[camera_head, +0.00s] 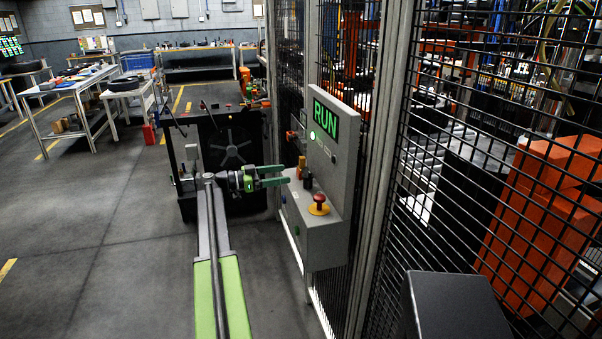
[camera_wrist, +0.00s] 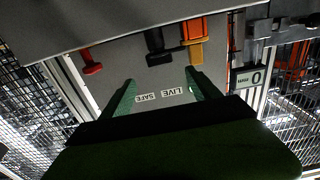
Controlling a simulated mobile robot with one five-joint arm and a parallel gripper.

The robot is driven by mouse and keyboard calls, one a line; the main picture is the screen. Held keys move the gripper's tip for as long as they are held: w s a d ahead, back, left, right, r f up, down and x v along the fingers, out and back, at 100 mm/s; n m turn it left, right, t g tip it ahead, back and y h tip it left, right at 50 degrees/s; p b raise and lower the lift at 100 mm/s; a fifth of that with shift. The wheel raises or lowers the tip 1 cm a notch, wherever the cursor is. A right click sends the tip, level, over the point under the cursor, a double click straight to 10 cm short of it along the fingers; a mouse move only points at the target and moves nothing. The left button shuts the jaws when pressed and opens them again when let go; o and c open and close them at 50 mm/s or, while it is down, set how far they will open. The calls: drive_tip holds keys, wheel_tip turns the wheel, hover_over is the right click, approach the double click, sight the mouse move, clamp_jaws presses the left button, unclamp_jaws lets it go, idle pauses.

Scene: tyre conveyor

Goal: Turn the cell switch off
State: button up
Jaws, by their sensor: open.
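A grey control box (camera_head: 332,165) stands on the fence post, with a green-lit RUN sign (camera_head: 325,118) on its upright face. In the wrist view the black handle (camera_wrist: 157,50) is beside the orange-yellow handle (camera_wrist: 193,42), with upside-down SAFE and LIVE labels (camera_wrist: 165,95) between my fingers. My gripper (camera_head: 287,175) is open and empty, its green fingers pointing at the box's left side. Contact cannot be told. No handle carries a readable cell switch name.
A black mesh fence (camera_head: 470,140) runs along the right, with orange machinery (camera_head: 545,225) behind it. A black cabinet with a fan (camera_head: 230,145) stands behind my gripper. Work tables (camera_head: 85,80) are at the back left. The floor (camera_head: 90,220) at left is clear.

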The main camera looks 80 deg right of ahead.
sight(306, 171)
drive_tip(key=x, duration=0.8)
drive_tip(key=shift+s, duration=0.15)
drive_tip(key=c, duration=1.4)
drive_tip(key=shift+o, duration=0.2)
